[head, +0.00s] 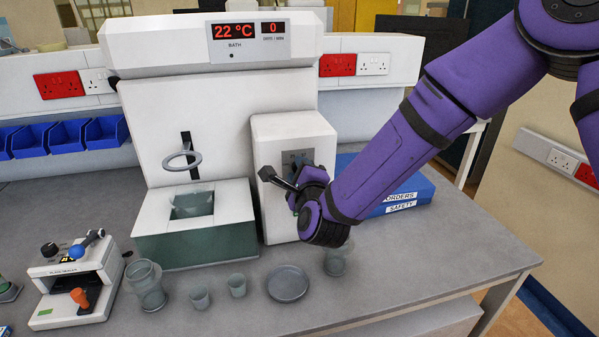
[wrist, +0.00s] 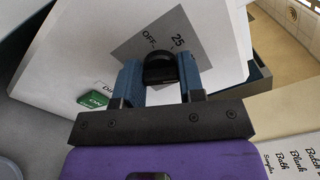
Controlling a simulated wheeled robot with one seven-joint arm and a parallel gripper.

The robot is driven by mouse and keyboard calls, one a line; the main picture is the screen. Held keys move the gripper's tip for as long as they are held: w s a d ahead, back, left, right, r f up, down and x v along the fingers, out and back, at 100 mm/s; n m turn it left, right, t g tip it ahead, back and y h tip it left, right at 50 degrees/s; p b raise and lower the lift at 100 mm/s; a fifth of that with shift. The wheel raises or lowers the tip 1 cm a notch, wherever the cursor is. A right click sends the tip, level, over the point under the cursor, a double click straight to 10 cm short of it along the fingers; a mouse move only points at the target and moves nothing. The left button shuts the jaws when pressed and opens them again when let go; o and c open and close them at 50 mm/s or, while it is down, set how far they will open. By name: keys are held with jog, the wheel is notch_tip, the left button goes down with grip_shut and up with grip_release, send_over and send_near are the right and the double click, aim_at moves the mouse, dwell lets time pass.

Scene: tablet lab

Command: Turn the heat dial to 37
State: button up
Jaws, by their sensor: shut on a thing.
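The heat dial (wrist: 160,68) is a black knob on a grey label plate (wrist: 138,42) marked OFF and 25 in the wrist view. The plate is on the front of a white control box (head: 296,131) beside the bath. My gripper (wrist: 161,77) is shut on the dial, with a blue finger on each side of it. In the head view my gripper (head: 290,182) is in front of the box and my wrist hides most of the dial. The red display (head: 234,31) reads 22 °C, and a second display (head: 271,27) reads 0.
A water bath (head: 192,204) with a ring above it stands left of the box. Glass beakers (head: 148,285) and a round dish (head: 288,283) stand on the bench in front.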

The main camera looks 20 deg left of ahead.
jog(key=shift+f, duration=0.1)
dwell(0.3)
jog(key=o, duration=0.9)
jog(key=shift+o, duration=0.2)
jog(key=shift+d, duration=0.1)
jog(key=v, duration=1.1)
